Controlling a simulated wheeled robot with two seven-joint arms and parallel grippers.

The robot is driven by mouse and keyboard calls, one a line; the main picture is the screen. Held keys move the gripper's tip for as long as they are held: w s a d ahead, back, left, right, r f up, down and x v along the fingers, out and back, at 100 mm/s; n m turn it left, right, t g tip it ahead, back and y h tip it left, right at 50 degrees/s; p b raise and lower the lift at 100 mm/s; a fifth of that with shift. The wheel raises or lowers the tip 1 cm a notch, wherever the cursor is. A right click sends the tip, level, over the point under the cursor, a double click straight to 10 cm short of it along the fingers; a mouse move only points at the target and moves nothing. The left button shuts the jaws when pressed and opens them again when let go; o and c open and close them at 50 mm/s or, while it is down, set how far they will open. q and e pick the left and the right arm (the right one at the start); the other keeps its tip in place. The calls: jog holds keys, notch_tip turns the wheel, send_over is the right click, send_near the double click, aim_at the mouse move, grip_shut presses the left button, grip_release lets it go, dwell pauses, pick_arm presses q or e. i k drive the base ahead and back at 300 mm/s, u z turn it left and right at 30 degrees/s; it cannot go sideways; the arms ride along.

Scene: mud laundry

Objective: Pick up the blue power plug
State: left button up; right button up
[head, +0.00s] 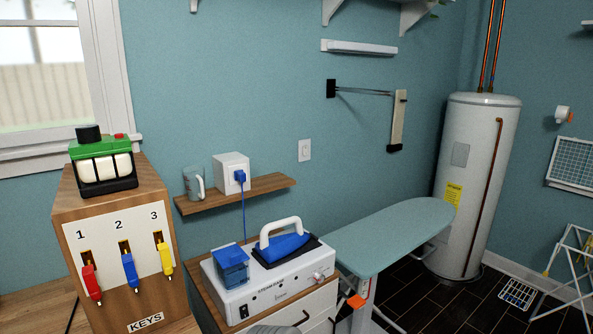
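The blue power plug (239,177) sits in the front of a white socket box (231,163) on a wooden wall shelf (266,190). Its blue cord (243,211) hangs down past the shelf edge toward the steam station (285,284) below. Neither of my grippers can be made out in the head view. A grey rounded part shows at the bottom edge, too cut off to identify.
A mug (194,182) stands left of the socket box. A blue iron (284,248) and blue tank (232,264) top the station. The wooden key box (182,298) stands left, the ironing board (389,233) right. Space before the plug looks clear.

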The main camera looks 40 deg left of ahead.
aim_at(239, 175)
jog(key=z, duration=0.1)
jog(key=i, duration=1.55)
jog(key=u, duration=0.5)
